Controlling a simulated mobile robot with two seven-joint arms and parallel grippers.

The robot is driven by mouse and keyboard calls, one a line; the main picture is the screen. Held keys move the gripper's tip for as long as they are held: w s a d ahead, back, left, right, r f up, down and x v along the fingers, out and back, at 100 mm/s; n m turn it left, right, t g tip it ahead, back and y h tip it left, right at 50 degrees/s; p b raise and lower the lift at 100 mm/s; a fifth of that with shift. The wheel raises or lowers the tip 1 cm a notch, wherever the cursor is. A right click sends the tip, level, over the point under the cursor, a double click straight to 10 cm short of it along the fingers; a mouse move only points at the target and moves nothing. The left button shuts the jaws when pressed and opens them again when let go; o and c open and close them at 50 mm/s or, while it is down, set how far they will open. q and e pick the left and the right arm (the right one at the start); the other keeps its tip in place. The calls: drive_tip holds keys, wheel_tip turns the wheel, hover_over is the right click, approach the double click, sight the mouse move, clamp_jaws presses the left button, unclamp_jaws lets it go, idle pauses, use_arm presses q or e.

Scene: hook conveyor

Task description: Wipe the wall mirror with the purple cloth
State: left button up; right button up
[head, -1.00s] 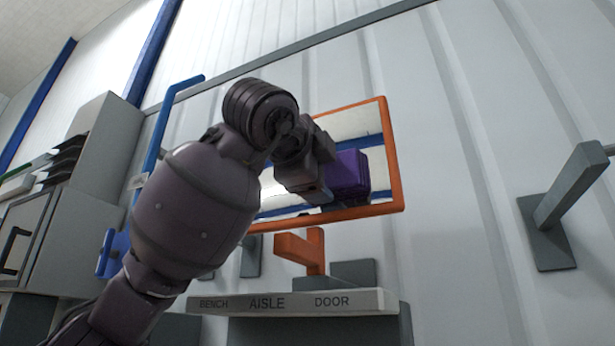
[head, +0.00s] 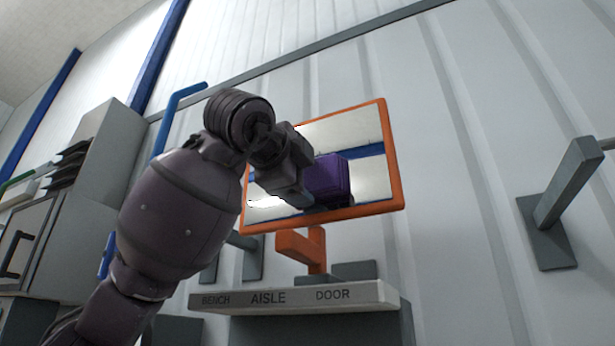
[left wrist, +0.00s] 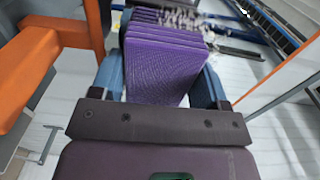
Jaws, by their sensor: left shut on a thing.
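The wall mirror (head: 345,130) has an orange frame and hangs tilted in the middle of the head view. The purple cloth (head: 328,180) is a folded block in front of the mirror's lower middle. My left gripper (head: 304,196) is shut on the cloth. In the left wrist view the folded cloth (left wrist: 165,62) sits between the blue fingers of the gripper (left wrist: 160,85), and the mirror's orange frame (left wrist: 285,70) shows at the right. The cloth is at or very near the glass; I cannot tell whether it touches. My right gripper is not in view.
An orange bracket (head: 305,247) stands below the mirror, above a grey ledge (head: 290,298) lettered BENCH, AISLE, DOOR. A grey wall hook (head: 565,190) juts out at the right. A grey cabinet (head: 75,200) stands at the left.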

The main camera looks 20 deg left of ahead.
use_arm(q)
drive_tip(key=shift+w+a+f, duration=0.1)
drive_tip(key=shift+w+a, duration=0.05)
drive_tip(key=shift+a, duration=0.65)
drive_tip(key=a, duration=0.1)
drive_tip(key=a+r, duration=0.1)
drive_tip(key=a, duration=0.1)
drive_tip(key=a+r, duration=0.1)
drive_tip(key=a, duration=0.1)
drive_tip(key=shift+w+a+r, duration=0.1)
drive_tip(key=shift+w+r, duration=0.05)
idle(0.4)
drive_tip(key=shift+d, duration=1.85)
